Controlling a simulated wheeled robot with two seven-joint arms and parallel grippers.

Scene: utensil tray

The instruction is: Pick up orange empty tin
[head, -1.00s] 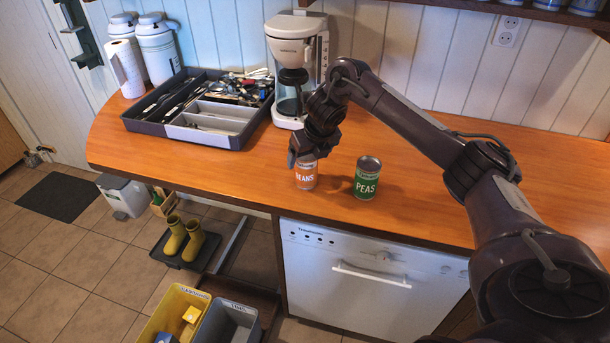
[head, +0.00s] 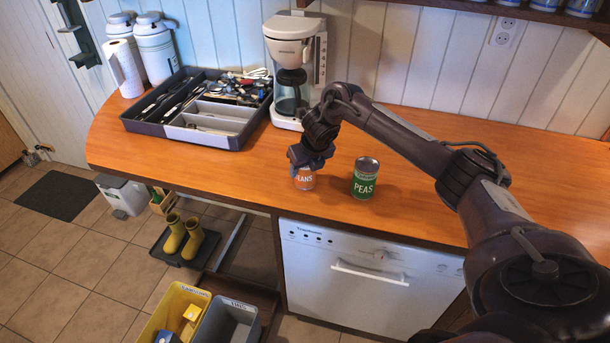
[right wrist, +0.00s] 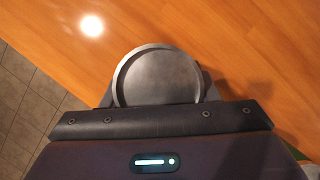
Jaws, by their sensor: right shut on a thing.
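The orange tin (head: 304,181), labelled "BEANS", stands upright on the wooden counter near its front edge. My right gripper (head: 306,163) reaches down over it from above and is shut on it, covering its upper part. In the right wrist view the round grey metal end of the tin (right wrist: 160,76) shows just beyond the gripper body, with the fingers mostly hidden. A green tin (head: 365,178), labelled "PEAS", stands upright to the right, apart from the gripper. My left gripper is not in view.
A utensil tray (head: 240,143) and a white coffee maker (head: 297,50) stand behind the gripper. Below are a white dishwasher (head: 330,290), a yellow bin (head: 150,325) and a grey bin (head: 250,312). The counter right of the green tin is free.

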